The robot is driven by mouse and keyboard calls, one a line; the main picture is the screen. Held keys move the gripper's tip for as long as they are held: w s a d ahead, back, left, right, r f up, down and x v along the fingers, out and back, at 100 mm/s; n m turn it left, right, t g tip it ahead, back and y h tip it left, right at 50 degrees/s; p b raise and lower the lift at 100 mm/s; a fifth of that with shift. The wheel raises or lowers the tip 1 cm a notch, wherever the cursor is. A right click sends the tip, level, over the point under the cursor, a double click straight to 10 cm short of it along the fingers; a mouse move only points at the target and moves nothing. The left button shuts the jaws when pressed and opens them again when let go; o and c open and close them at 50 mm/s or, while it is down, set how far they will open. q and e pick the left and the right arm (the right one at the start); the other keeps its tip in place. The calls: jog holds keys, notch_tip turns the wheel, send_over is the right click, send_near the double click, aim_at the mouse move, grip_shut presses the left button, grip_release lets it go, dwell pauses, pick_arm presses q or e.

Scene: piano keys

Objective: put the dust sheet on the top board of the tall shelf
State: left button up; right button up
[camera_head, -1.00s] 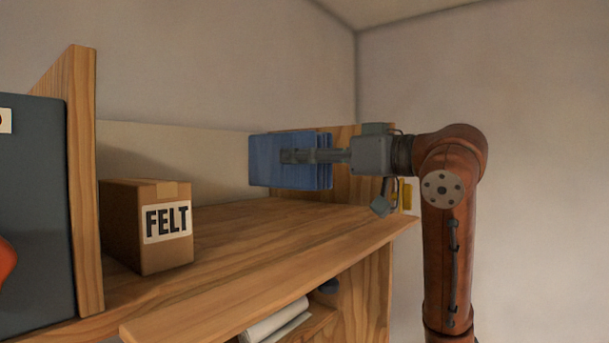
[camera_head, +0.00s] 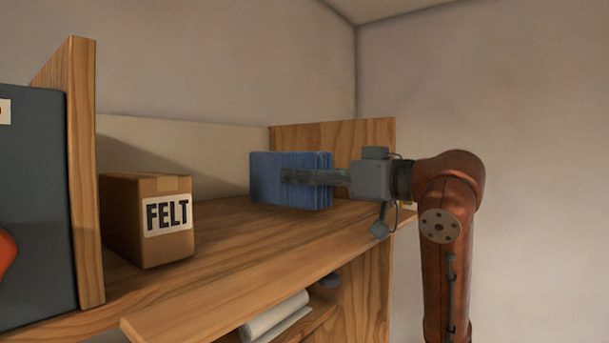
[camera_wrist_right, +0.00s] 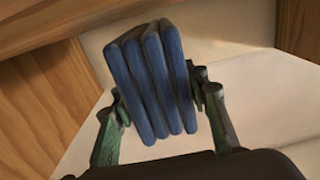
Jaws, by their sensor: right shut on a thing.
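The dust sheet is a folded blue bundle (camera_head: 268,178) over the right part of the top board (camera_head: 232,232) of the tall wooden shelf. My right gripper (camera_head: 290,176) is shut on it, reaching in from the right. In the right wrist view the folded sheet (camera_wrist_right: 150,80) stands between the two fingers (camera_wrist_right: 160,115), its folds side by side. Its lower edge is at or very near the board; I cannot tell whether it touches.
A cardboard box marked FELT (camera_head: 145,225) stands on the same board to the left. An upright wooden panel (camera_head: 85,180) and a dark grey thing (camera_head: 32,200) are further left. A white roll (camera_head: 275,315) lies on a lower board. Board between box and sheet is clear.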

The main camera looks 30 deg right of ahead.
jog(key=shift+f, duration=0.15)
jog(key=o, duration=1.6)
jog(key=shift+a+f, duration=0.1)
jog(key=shift+r, duration=0.35)
jog(key=shift+r+p, duration=0.45)
jog(key=shift+p, duration=0.2)
jog(key=b+v, duration=0.2)
jog(key=v, duration=0.1)
jog(key=shift+f, duration=0.3)
jog(key=b+v, duration=0.1)
jog(key=v, duration=0.6)
jog(key=shift+s+r+b, duration=0.15)
jog(key=shift+s+b, duration=0.05)
jog(key=shift+b, duration=0.1)
jog(key=shift+v, duration=0.9)
